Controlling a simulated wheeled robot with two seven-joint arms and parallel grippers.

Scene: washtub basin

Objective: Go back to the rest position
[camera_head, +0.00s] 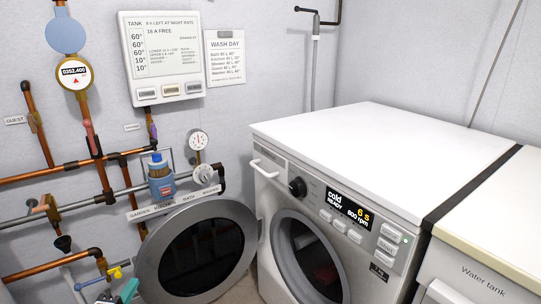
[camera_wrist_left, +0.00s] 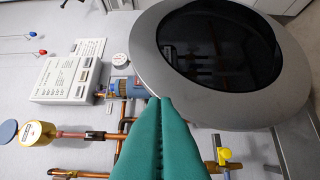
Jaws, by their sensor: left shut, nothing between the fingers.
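My left gripper (camera_head: 128,291) shows only as teal fingertips at the bottom left edge of the head view. In the left wrist view its two teal fingers (camera_wrist_left: 160,102) lie together, shut and empty. There they overlap the lower rim of the round grey door (camera_wrist_left: 150,60) in the picture; I cannot tell if they touch it. In the head view the door (camera_head: 148,262) with dark glass stands swung open to the left of the white washing machine (camera_head: 375,150). My right gripper is not in view.
A control panel (camera_head: 165,60) hangs above. The machine's display reads cold, READY, 6 s, 800 rpm. A water tank unit (camera_head: 480,275) stands at right. The machine's top is clear.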

